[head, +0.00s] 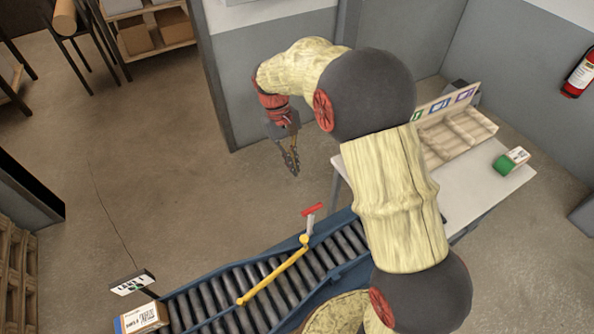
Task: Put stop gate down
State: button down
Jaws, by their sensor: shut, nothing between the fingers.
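The stop gate (272,277) is a yellow bar lying diagonally across the roller conveyor (168,299). Its pivot (304,241) is on the conveyor's far side rail, and a lever with a red handle (312,209) stands up beside the pivot. My gripper (293,171) is shut and empty. It hangs in the air with its fingers pointing down, above and beyond the red handle in the picture, apart from it. The bar looks low over the rollers; whether it touches them I cannot tell.
A box (142,317) sits at the conveyor's lower left end, near a lane sign (132,283). At right, a white table (490,196) carries a wooden sorting tray (436,160) and a green-and-white item (506,164). The floor left of the conveyor is clear.

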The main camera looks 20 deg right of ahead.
jog(key=s+d+f+p, duration=0.1)
jog(key=s+f, duration=0.5)
jog(key=f, duration=0.1)
jog(key=shift+s+d, duration=0.2)
jog(key=shift+d, duration=0.2)
jog(key=shift+s+f, duration=0.1)
